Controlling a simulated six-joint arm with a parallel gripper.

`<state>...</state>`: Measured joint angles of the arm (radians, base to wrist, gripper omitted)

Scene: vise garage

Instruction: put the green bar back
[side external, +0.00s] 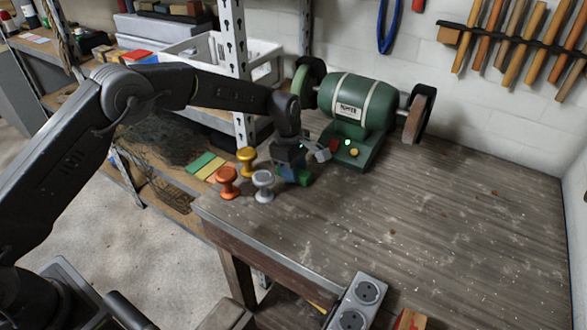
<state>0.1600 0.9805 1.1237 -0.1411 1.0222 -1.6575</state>
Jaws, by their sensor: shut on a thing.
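A small green piece, which looks like the green bar (304,178), shows at the lower end of my gripper (292,171). My gripper points down over the back left part of the wooden workbench and is shut on this piece. The fingers and dark gripper body hide most of it. I cannot tell whether it touches the bench top.
Orange (228,182), yellow (247,160) and grey (263,184) knob-shaped pieces stand close on the left. A green bench grinder (352,103) stands behind on the right. A socket strip (357,303) is at the front edge. The bench's (450,215) right side is mostly clear.

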